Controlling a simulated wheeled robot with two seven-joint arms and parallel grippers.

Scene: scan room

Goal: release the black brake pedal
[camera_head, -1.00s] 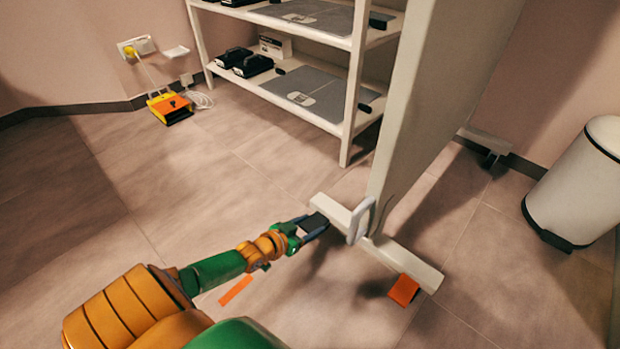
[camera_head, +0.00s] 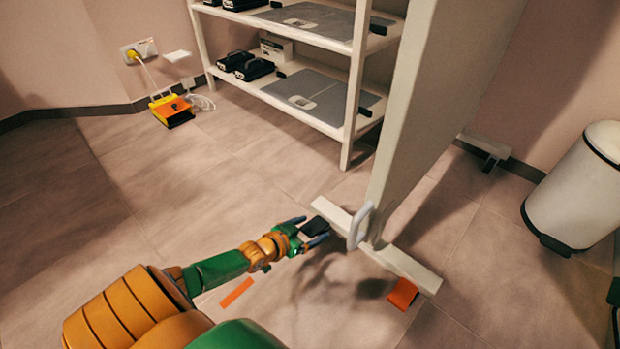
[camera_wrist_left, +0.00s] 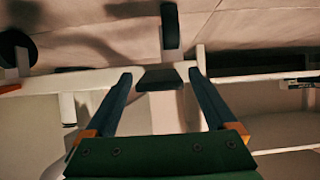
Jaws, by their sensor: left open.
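The black brake pedal (camera_head: 314,227) is at the left end of the white foot bar under the upright panel, low over the floor. It also shows in the left wrist view (camera_wrist_left: 160,78) as a dark flat block. My left gripper (camera_head: 312,230) is open, with its fingers on either side of the pedal. In the left wrist view the two fingers (camera_wrist_left: 160,80) stand apart with gaps beside the pedal. Contact cannot be seen clearly. My right gripper is not in view.
The white panel (camera_head: 430,110) stands on the foot bar (camera_head: 408,264), with a pale handle (camera_head: 360,226) near the pedal. An orange flap (camera_head: 403,293) is at the bar's right end. A white shelf (camera_head: 345,130) stands behind; a white bin (camera_head: 585,190) is right.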

